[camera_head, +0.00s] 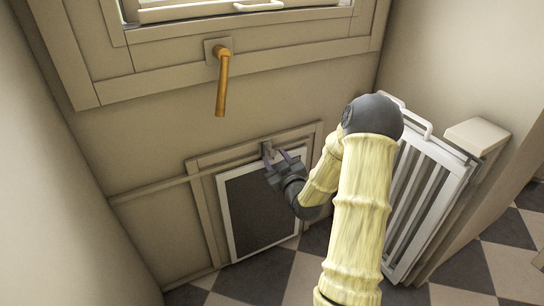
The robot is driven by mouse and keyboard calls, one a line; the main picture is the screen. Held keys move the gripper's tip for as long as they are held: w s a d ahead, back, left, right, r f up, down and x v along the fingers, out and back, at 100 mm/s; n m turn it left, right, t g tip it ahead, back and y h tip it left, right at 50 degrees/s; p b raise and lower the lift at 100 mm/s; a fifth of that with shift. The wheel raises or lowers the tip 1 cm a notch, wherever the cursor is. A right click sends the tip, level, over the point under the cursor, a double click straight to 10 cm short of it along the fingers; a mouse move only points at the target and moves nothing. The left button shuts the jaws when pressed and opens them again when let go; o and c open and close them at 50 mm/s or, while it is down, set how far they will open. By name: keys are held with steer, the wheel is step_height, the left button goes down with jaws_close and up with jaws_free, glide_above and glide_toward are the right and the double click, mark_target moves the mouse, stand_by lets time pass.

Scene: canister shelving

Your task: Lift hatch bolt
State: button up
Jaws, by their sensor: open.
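The hatch (262,212) is a dark panel in a pale frame, set low in the beige wall. A small grey bolt (267,149) sits at the top edge of the hatch frame. My gripper (278,160) is open at the top of the hatch, with its fingers close to the bolt. I cannot tell whether the fingers touch the bolt. My gripper and wrist cover the upper right part of the hatch.
An orange lever handle (222,80) hangs down from a plate on the wall above the hatch. A white slatted gate (425,205) stands to the right beside a beige post (477,137). The floor (480,265) is checkered. A window is at the top.

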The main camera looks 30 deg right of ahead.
mark_target(273, 155)
steer(key=shift+w+d, duration=0.1)
steer(key=shift+w, duration=1.5)
jaws_close()
steer(key=shift+d+r+p, duration=0.2)
steer(key=shift+r+p, duration=0.6)
steer(key=shift+r, duration=0.95)
jaws_free()
steer(key=shift+r, duration=0.15)
steer(key=shift+a, duration=0.1)
